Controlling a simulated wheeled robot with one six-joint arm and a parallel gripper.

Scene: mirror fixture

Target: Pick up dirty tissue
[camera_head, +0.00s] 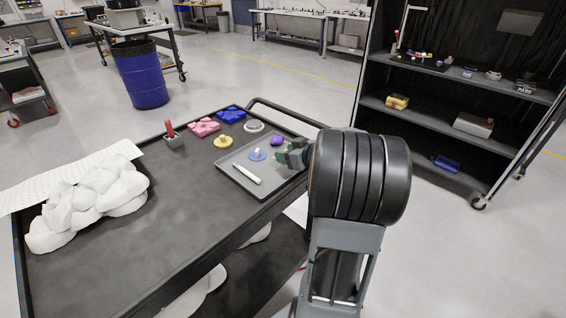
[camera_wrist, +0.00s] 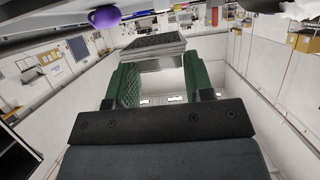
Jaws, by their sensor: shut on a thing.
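My gripper (camera_head: 292,156) is over the right edge of a grey tray (camera_head: 233,173) on the cart. In the wrist view its green-padded fingers (camera_wrist: 155,82) stand apart, with a grey block-like thing with a dark, rough top (camera_wrist: 153,44) between their tips. I cannot tell whether this is the tissue. In the tray lie a white stick-like thing (camera_head: 247,174), a blue piece with a white top (camera_head: 257,154) and a purple ball (camera_head: 277,141) close to my gripper. A white, crumpled heap (camera_head: 95,200) lies at the cart's left end. I cannot clearly identify a dirty tissue.
Behind the tray, pink (camera_head: 204,127), blue (camera_head: 231,115) and yellow (camera_head: 223,142) pieces and a white ring (camera_head: 254,126) sit on the black cart (camera_head: 150,235). A red-handled tool (camera_head: 171,132) stands left. A blue bin (camera_head: 141,75) and black shelf (camera_head: 455,125) stand beyond.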

